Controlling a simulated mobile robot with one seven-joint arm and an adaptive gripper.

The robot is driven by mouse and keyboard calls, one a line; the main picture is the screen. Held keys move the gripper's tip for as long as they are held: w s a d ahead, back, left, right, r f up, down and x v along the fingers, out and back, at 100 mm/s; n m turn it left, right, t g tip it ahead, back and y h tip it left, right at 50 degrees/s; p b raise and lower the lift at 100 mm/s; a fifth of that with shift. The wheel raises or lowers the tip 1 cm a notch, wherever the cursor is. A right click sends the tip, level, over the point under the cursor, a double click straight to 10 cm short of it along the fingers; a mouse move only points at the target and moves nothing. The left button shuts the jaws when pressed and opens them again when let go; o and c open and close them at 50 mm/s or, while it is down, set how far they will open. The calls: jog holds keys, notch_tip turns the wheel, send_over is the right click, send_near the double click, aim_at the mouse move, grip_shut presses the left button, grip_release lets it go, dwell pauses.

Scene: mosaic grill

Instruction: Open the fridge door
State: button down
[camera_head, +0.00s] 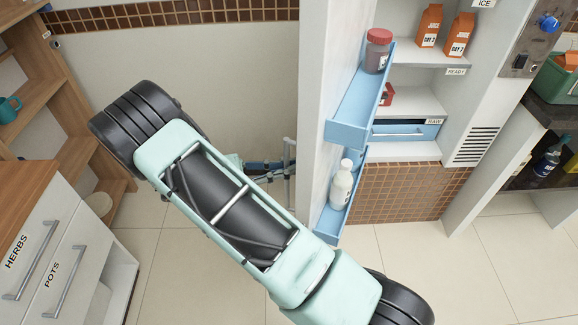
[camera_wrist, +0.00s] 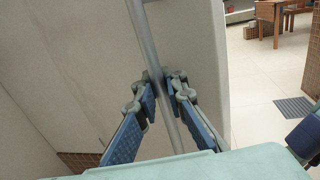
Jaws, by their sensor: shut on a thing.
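The fridge door (camera_head: 328,100) stands open, seen nearly edge-on in the head view, with the fridge interior (camera_head: 408,80) exposed to its right. The door's grey bar handle (camera_head: 291,160) is on its left-hand face. My gripper (camera_head: 280,165) reaches it from the left, partly hidden by my arm. In the wrist view, the handle (camera_wrist: 147,45) runs between my two blue-padded fingers, and my gripper (camera_wrist: 163,80) is shut on it in front of the pale door face (camera_wrist: 195,50).
Blue door shelves hold a red-capped jar (camera_head: 377,50) and a white bottle (camera_head: 341,185). Orange cartons (camera_head: 429,25) and a blue drawer (camera_head: 405,131) are inside the fridge. Wooden shelves and a drawer cabinet (camera_head: 50,260) stand at the left. Tiled floor (camera_head: 425,270) is clear at lower right.

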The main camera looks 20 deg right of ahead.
jog(key=c, duration=2.1)
grip_release()
jog(key=shift+s+a, duration=0.25)
jog(key=shift+a, duration=0.05)
jog(key=shift+o, duration=0.4)
jog(key=shift+w+d, duration=0.1)
jog(key=a, duration=1.2)
jog(key=shift+w, duration=0.4)
